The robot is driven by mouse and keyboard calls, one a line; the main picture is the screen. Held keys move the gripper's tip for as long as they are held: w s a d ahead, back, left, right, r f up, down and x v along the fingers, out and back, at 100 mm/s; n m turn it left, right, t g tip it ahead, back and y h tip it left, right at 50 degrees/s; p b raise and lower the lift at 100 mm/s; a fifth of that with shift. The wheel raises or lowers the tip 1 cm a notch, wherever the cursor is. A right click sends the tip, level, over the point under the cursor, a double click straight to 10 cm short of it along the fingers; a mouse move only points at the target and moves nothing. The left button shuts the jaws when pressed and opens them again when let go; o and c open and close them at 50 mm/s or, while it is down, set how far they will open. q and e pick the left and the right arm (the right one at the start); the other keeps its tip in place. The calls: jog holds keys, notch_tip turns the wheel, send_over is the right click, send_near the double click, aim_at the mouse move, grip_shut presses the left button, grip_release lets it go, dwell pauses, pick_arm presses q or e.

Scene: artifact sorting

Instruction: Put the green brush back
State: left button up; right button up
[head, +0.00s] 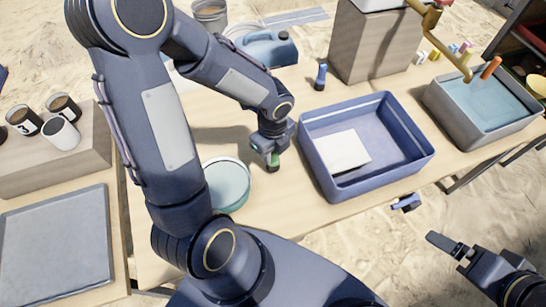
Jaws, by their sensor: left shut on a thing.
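My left gripper (271,147) is over the wooden table, between the round teal-filled bowl (227,186) and the blue tub (370,187). It is shut on the green brush (274,160), which points down close to the tabletop. Most of the brush is hidden by the gripper, and I cannot tell whether its tip touches the table. A blue brush-like item (320,77) stands upright behind the tub. My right gripper (450,245) is at the lower right, off the table's front edge; its jaw opening is unclear.
The blue tub holds a pale flat piece (343,150). A grey basin of water (487,103) with a brass tap stands at the right. A blue jug (268,48) and a stone block (372,42) are behind.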

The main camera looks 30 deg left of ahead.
aim_at(273, 159)
pick_arm(q)
jog(key=shift+f, duration=1.5)
jog(key=shift+f+b, duration=0.2)
jog(key=shift+b, duration=0.2)
jog(key=o, duration=1)
jog(key=shift+r, duration=0.2)
